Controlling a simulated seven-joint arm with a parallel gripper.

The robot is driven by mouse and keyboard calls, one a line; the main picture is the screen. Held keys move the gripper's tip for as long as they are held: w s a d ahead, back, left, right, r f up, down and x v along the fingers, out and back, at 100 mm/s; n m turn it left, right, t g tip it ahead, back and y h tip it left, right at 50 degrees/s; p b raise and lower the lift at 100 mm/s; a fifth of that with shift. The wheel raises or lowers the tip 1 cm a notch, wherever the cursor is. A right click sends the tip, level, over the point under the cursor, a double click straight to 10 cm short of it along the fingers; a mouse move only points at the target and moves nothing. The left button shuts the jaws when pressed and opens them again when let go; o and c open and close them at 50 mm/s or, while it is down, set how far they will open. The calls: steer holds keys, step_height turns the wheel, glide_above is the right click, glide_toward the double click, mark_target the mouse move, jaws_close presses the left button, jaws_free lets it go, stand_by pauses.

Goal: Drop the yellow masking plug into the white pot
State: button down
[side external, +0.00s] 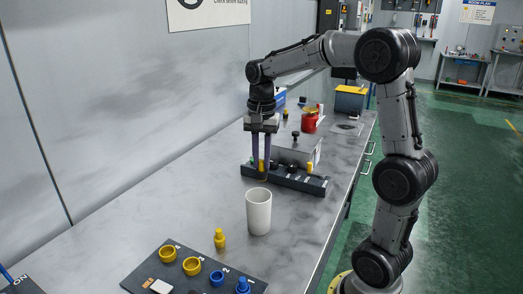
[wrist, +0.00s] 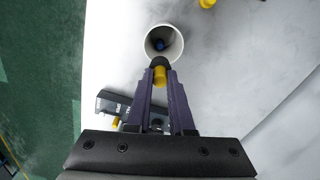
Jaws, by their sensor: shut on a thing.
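The yellow masking plug (wrist: 160,76) has a dark end and is held between the purple fingertips of my gripper (wrist: 159,80). In the side external view, my gripper (side external: 262,168) points down in front of the left part of the dark rack, with yellow showing between its fingers. I cannot tell its exact height above the rack. The white pot (side external: 258,213) stands upright on the bench, nearer the camera than the gripper. In the wrist view the pot (wrist: 148,45) is just beyond the plug, its mouth open, with a dark blue thing inside.
The dark rack (side external: 285,178) holds a yellow piece (side external: 310,168) at its right. A yellow stepped piece (side external: 220,239) stands left of the pot. A dark board (side external: 140,277) with yellow rings and blue pieces lies at the front. A grey box (side external: 300,150) stands behind the rack.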

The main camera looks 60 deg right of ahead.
mark_target(261, 161)
steer(key=shift+f, duration=0.2)
steer(key=c, duration=0.7)
jaws_free()
step_height(261, 161, up, 14)
steer(key=shift+f, duration=0.1)
